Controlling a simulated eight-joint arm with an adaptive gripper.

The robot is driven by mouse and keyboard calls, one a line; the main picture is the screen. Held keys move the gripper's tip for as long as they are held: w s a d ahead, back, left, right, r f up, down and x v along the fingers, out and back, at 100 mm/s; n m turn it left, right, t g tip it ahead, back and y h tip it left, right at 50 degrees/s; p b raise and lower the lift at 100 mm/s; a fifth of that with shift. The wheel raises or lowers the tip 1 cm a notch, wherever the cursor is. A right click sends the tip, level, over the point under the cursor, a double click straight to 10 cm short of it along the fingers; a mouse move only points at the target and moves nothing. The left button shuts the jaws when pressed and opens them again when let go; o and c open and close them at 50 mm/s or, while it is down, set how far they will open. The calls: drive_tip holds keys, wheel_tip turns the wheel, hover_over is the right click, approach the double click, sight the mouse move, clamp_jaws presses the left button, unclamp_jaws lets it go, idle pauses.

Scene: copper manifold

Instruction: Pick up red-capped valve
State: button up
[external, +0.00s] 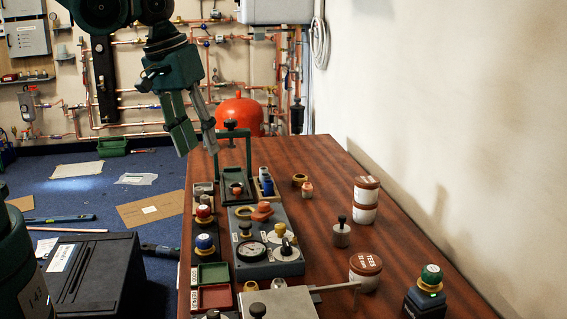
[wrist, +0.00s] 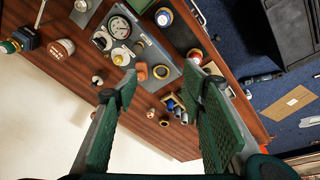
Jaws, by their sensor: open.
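The red-capped valve (external: 204,212) stands at the left edge of the wooden table, just left of the grey gauge panel (external: 282,262). In the wrist view the red-capped valve (wrist: 194,56) shows beside the tip of the right finger, partly near its edge. My gripper (external: 197,146) is open and empty, pointing down, in the air above the far left part of the table. In the wrist view its two green fingers (wrist: 160,82) are wide apart, with the panel's orange knob (wrist: 141,71) seen between them.
A blue-capped valve (external: 204,243) stands nearer along the same edge. A green-capped one (external: 430,278) is at the near right. A green frame handle (external: 248,150) rises behind the panel. Brown-lidded jars (external: 366,200) stand along the right.

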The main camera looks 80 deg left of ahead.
sight(203, 207)
drive_tip(key=a+f+n, duration=0.2)
drive_tip(key=a+f, duration=0.1)
drive_tip(key=f, duration=0.2)
drive_tip(key=a+f+n+g+b, duration=0.1)
drive_tip(key=a+f+n, duration=0.1)
drive_tip(key=a+f, duration=0.1)
drive_tip(key=a+f+n+g+b, duration=0.1)
drive_tip(key=a+f+n, duration=0.1)
drive_tip(key=a+f, duration=0.2)
drive_tip(key=shift+s+f+h, duration=0.15)
drive_tip(key=shift+f+h, duration=0.05)
drive_tip(key=shift+f, duration=0.5)
drive_tip(key=shift+s+f+h, duration=0.15)
drive_tip(key=shift+f+h, duration=0.05)
drive_tip(key=shift+f, duration=0.45)
drive_tip(key=shift+s+a+f+g, duration=0.15)
drive_tip(key=shift+a+f+g, duration=0.15)
drive_tip(key=shift+f, duration=0.1)
drive_tip(key=shift+f+b, duration=0.35)
drive_tip(key=shift+f, duration=0.95)
drive_tip(key=shift+w+d+f+b, duration=0.15)
drive_tip(key=shift+f+b, duration=0.8)
drive_tip(key=shift+f, duration=1.65)
drive_tip(key=c, duration=0.8)
